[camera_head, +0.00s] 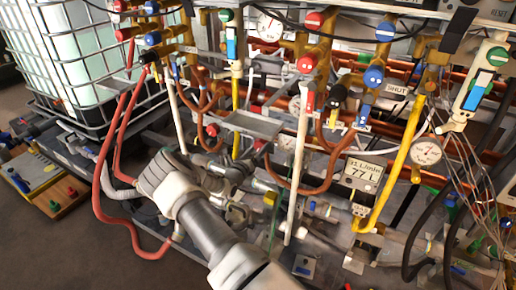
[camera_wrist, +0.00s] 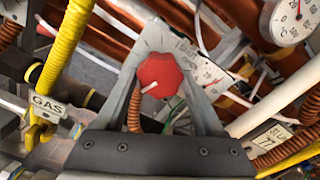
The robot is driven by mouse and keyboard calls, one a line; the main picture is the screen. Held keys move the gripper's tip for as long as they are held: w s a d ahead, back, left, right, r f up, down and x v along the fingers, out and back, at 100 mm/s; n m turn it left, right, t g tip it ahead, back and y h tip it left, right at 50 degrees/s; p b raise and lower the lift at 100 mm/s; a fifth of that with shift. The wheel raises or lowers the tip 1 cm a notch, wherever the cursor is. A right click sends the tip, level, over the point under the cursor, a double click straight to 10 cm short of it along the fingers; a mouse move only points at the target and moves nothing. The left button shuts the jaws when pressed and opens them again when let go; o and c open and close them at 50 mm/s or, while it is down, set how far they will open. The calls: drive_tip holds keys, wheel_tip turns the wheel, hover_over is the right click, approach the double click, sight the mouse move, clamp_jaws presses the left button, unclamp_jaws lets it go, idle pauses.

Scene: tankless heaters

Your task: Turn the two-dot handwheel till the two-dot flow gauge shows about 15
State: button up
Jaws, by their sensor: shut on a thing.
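In the wrist view a red, many-sided handwheel (camera_wrist: 154,82) with a white pointer-like line across it sits between the fingers of my gripper (camera_wrist: 162,70). The fingers are shut on it. I cannot make out any dots on it. In the head view my gripper (camera_head: 205,165) reaches in among the lower pipes, and the held handwheel cannot be picked out clearly.
White round gauges show at the top (camera_head: 270,26) and right (camera_head: 426,152) of the head view. A red hose (camera_head: 104,170) loops left of my arm. A yellow pipe (camera_wrist: 66,45) and GAS tag (camera_wrist: 47,106) are close by.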

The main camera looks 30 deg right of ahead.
drive_tip(key=shift+n, duration=0.5)
drive_tip(key=o, duration=1.4)
drive_tip(key=shift+c, duration=0.2)
drive_tip(key=p+v, duration=0.3)
drive_tip(key=v, duration=1.4)
drive_tip(key=shift+a, duration=0.25)
drive_tip(key=shift+s, duration=0.1)
